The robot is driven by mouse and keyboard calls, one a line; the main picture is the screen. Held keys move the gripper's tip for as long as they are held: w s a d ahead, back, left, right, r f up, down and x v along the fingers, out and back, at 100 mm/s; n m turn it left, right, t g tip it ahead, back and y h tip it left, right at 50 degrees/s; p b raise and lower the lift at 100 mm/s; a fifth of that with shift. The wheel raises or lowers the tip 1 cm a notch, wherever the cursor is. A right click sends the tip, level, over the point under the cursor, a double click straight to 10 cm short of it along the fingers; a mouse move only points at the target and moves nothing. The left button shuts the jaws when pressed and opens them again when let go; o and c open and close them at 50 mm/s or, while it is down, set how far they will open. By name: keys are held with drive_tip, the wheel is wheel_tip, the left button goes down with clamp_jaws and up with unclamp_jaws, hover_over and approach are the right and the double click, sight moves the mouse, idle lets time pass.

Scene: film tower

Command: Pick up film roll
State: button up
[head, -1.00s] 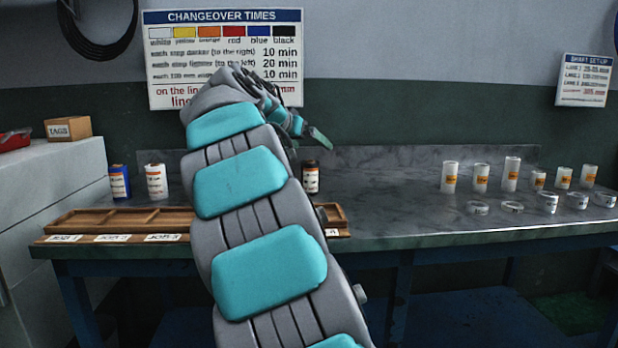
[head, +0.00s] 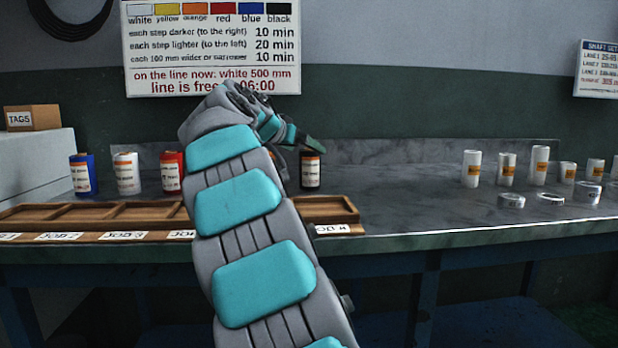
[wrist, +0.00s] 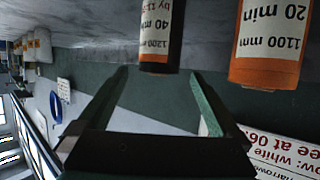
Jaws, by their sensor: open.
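Film rolls stand upright in a row on the grey bench: a blue roll (head: 81,175), a white roll (head: 126,174), a red roll (head: 172,172) and a black roll (head: 311,172), each with a white label. My gripper (head: 303,146) is above and in front of the bench near the black roll, partly overlapping it. In the wrist view, which is upside down, my gripper (wrist: 158,78) is open and empty. The black roll (wrist: 160,32), labelled 1200 mm, lies ahead between the finger lines, apart from them. An orange roll (wrist: 267,40), labelled 1100 mm, is beside it; my arm mostly hides it in the head view.
A wooden tray (head: 325,208) with compartments and job labels lies along the bench front. White cores (head: 472,168) and flat rings (head: 511,201) stand at the right. A changeover chart (head: 212,70) hangs on the wall. The bench between black roll and cores is clear.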

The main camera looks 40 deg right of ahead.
drive_tip(key=shift+x, duration=1.15)
drive_tip(key=x, duration=0.5)
drive_tip(key=shift+s+f, duration=0.2)
drive_tip(key=shift+f, duration=0.15)
drive_tip(key=shift+a, duration=0.1)
drive_tip(key=shift+c, duration=0.2)
drive_tip(key=c, duration=1.5)
